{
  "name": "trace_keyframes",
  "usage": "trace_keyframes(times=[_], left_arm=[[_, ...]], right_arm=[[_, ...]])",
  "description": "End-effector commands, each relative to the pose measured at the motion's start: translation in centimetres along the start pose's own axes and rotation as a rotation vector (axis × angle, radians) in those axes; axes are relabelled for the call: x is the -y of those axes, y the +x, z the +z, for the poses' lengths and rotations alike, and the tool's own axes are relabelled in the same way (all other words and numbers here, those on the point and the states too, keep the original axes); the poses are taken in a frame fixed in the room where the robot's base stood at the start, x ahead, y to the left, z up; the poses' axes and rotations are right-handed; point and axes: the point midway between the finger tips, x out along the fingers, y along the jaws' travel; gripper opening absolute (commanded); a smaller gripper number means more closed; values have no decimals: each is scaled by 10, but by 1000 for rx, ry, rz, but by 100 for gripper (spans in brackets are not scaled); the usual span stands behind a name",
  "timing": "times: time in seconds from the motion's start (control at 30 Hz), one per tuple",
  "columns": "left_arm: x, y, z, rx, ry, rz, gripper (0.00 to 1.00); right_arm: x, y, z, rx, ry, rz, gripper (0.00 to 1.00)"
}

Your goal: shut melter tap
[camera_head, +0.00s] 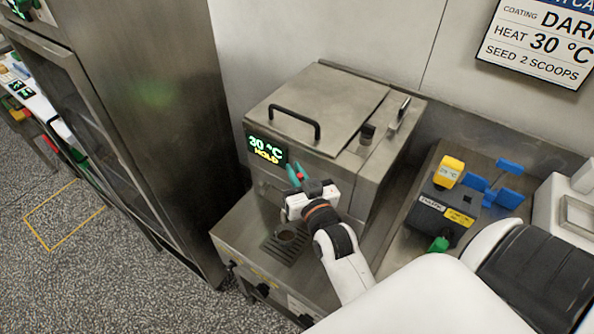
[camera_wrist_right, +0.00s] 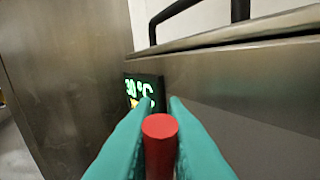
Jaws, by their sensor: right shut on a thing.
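The melter (camera_head: 330,115) is a steel box with a hinged lid and a display (camera_head: 266,150) reading 30 °C HOLD. My right gripper (camera_head: 298,176) is at the melter's front, just below and right of the display. Its teal fingers are shut on the red tap handle (camera_wrist_right: 160,140), which stands between the fingertips in the right wrist view. The tap's body and spout are hidden behind the gripper in the head view. A dark round cup or opening (camera_head: 286,236) shows on the drip grate (camera_head: 272,250) below. My left gripper is not in view.
A tall steel cabinet (camera_head: 150,110) stands close on the left. On the right bench are a dark box with a yellow display unit (camera_head: 448,172), blue pieces (camera_head: 497,185) and a green item (camera_head: 438,244). Black knobs (camera_head: 262,290) line the stand's front. A sign hangs on the wall.

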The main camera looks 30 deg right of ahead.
Motion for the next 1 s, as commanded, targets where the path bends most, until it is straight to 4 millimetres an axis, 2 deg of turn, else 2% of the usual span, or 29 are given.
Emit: trace_keyframes(times=[0.03, 0.1, 0.33, 0.77, 0.8, 0.83, 1.0], left_arm=[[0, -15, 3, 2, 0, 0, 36], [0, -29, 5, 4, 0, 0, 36], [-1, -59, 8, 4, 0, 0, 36], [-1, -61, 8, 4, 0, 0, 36], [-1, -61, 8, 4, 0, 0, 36], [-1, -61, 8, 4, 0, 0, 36], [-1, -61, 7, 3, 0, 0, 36]], right_arm=[[-2, 2, 8, -20, -12, -3, 0], [-4, 5, 9, -52, -31, -6, 0], [-7, 11, 5, -145, -93, -17, 0], [-8, 12, -1, -169, -112, -19, 0], [-8, 12, -1, -169, -112, -19, 17], [-8, 12, -1, -169, -112, -19, 21], [-8, 12, -2, -169, -111, -19, 21]])
